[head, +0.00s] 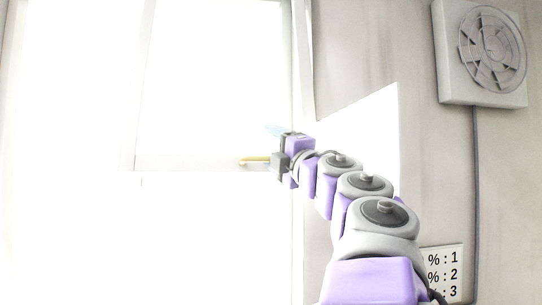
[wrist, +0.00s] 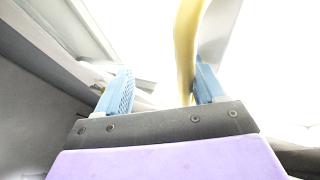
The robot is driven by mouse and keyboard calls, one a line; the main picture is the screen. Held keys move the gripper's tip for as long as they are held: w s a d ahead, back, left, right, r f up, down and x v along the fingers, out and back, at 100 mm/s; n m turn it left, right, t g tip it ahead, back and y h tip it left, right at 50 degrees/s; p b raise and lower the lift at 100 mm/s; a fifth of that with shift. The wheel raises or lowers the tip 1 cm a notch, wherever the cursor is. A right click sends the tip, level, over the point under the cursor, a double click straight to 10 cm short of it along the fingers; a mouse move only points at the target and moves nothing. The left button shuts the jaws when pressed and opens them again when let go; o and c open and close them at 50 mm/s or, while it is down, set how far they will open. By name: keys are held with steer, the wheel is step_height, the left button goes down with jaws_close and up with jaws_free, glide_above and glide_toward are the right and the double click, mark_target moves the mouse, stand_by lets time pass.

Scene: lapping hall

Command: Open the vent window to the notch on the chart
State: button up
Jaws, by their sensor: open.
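The vent window (head: 205,162) is a white-framed pane in the upper part of the bright window in the head view. Its yellow handle (head: 253,161) sticks out at the lower edge. My gripper (head: 276,131) is at the handle's right end. In the wrist view my gripper (wrist: 163,82) is open, with the yellow handle (wrist: 187,45) between its blue fingers, nearer the right one. I cannot tell whether a finger touches it. The chart (head: 445,271) at the lower right reads "% : 1", "% : 2", "% : 3"; my arm hides its left part.
A round wall fan (head: 490,48) in a square housing is at the upper right, with a grey cable (head: 475,190) running down the wall. A bright white patch (head: 375,125) lies behind my arm. Glare washes out much of the window.

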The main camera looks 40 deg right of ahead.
steer(key=s+a, duration=0.2)
steer(key=s, duration=0.1)
steer(key=s+a+r, duration=0.1)
steer(key=s+a, duration=0.1)
steer(key=s, duration=0.2)
steer(key=s+a, duration=0.2)
steer(key=s, duration=0.2)
steer(key=shift+a+r, duration=0.25)
steer(key=shift+a, duration=0.15)
steer(key=c, duration=0.4)
steer(key=shift+o, duration=0.2)
steer(key=shift+s, duration=0.1)
